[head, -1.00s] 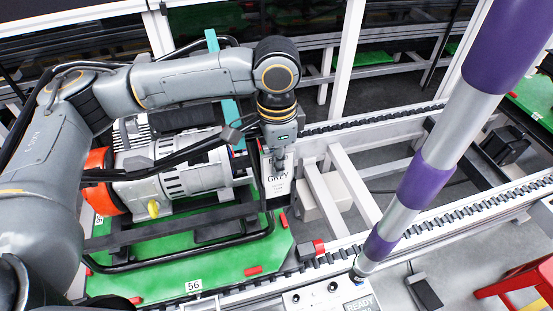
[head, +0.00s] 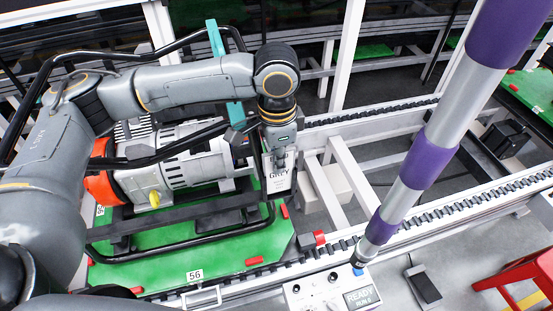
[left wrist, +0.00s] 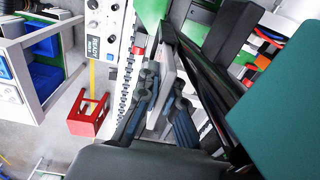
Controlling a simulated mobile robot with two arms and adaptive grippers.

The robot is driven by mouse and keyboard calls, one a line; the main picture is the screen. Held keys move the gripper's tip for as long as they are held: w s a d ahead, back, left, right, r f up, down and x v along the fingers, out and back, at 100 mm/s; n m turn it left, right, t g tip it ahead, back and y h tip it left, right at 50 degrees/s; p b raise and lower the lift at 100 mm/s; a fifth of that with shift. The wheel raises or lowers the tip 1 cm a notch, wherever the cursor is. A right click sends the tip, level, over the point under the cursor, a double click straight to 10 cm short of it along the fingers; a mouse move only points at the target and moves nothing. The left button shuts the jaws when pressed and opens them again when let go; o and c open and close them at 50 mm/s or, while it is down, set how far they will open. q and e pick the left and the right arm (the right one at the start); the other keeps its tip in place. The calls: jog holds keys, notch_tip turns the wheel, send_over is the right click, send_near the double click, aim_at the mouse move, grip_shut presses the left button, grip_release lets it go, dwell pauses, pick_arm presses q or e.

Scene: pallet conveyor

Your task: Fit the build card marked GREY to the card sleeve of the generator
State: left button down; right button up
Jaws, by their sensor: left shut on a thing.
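My left gripper (head: 280,153) points down at the right end of the generator. It is shut on the upper part of a white card (head: 279,183) marked GREY, which stands upright. In the left wrist view the card (left wrist: 167,84) is edge-on between the two fingers (left wrist: 160,108). The grey generator (head: 185,165), with an orange end, sits in a black tube frame (head: 190,255). The card is beside the frame's right end. I cannot make out the card sleeve, or whether the card is in it. My right gripper is not in view.
The generator's green pallet (head: 240,240), numbered 56, lies on a conveyor with roller rails (head: 450,215). A control box (head: 330,292) with a READY display stands in front. A purple and silver pole (head: 415,165) slants across the right. A red stool (head: 515,280) is at far right.

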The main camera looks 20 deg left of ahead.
pick_arm(q)
jog(key=shift+s+f+p, duration=0.15)
jog(key=shift+s+f, duration=0.2)
jog(key=shift+f, duration=0.2)
jog(key=shift+s+f+p, duration=0.15)
jog(key=shift+s+f, duration=0.15)
jog(key=shift+f, duration=0.25)
jog(key=c, duration=1.5)
grip_release()
jog(key=shift+o, duration=0.4)
jog(key=shift+w+d+f+g, duration=0.1)
jog(key=shift+w+f+g, duration=0.2)
jog(key=shift+w, duration=0.55)
jog(key=shift+s+r, duration=0.25)
jog(key=shift+r, duration=0.05)
jog(key=shift+s+r, duration=0.1)
